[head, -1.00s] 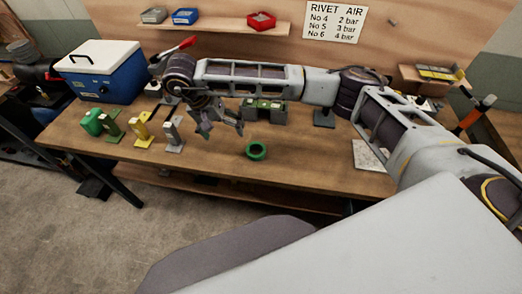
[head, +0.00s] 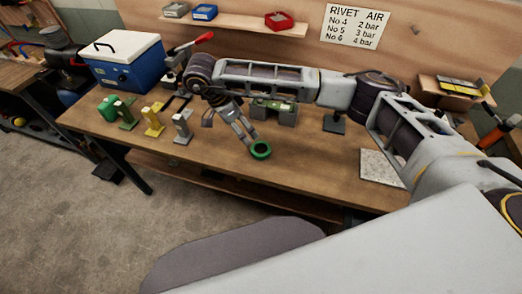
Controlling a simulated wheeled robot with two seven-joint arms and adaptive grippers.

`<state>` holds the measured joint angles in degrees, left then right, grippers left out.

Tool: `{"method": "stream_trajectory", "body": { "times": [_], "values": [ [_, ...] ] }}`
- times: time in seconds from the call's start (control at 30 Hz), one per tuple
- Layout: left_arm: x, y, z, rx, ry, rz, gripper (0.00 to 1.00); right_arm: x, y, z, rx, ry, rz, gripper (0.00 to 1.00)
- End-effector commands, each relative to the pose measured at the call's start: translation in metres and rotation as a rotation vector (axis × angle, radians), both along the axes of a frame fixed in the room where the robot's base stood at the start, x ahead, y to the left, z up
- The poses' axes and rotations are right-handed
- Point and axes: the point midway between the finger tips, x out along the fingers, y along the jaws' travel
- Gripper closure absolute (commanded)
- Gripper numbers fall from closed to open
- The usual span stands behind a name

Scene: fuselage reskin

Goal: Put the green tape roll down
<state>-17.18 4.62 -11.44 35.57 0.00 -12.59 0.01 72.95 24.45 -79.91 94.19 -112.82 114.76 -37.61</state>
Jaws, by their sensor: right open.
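The green tape roll (head: 260,149) lies flat on the wooden workbench (head: 310,170), near the middle and toward the front edge. My right gripper (head: 247,137) hangs from the arm that reaches in from the right. Its fingers point down and right, with their tips just left of and above the roll in the picture. The jaws are open. I cannot tell whether a fingertip touches the roll. My left gripper is not in view.
Green, yellow and grey stands (head: 154,121) are at the bench's left, before a blue cool box (head: 124,63). A green-and-grey block (head: 274,110) stands behind the roll. A speckled plate (head: 381,167) lies to the right. The bench between roll and plate is clear.

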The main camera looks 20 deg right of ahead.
Motion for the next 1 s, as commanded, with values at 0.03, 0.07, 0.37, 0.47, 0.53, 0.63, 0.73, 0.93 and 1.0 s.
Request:
{"method": "stream_trajectory", "body": {
  "times": [0.03,0.07,0.37,0.47,0.53,0.63,0.73,0.93,1.0],
  "values": [
    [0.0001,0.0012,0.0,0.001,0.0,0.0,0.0,-0.0002,-0.0003,0.0001,-0.003,-0.017,-0.044,0.07],
    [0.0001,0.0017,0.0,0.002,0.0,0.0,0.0,-0.0004,-0.0006,0.0002,-0.005,-0.028,-0.073,0.07],
    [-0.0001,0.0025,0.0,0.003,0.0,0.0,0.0,-0.0008,-0.0013,0.0006,-0.014,-0.107,-0.267,0.07],
    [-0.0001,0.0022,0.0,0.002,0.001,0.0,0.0,-0.0007,-0.0013,0.0006,-0.014,-0.114,-0.284,0.07],
    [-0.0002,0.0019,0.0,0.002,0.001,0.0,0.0,-0.0007,-0.0013,0.0006,-0.014,-0.115,-0.288,0.07],
    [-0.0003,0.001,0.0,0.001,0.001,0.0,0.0,-0.0007,-0.0013,0.0006,-0.014,-0.115,-0.287,0.07],
    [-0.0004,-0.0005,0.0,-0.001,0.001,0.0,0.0,-0.0007,-0.0013,0.0006,-0.014,-0.115,-0.286,0.07],
    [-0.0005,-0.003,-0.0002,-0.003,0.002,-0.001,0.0,-0.0008,-0.0026,-0.0026,-0.014,-0.114,-0.285,0.07],
    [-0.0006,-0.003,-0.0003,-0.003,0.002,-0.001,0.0,-0.0009,-0.0037,-0.0057,-0.013,-0.113,-0.285,0.07]
  ]
}}
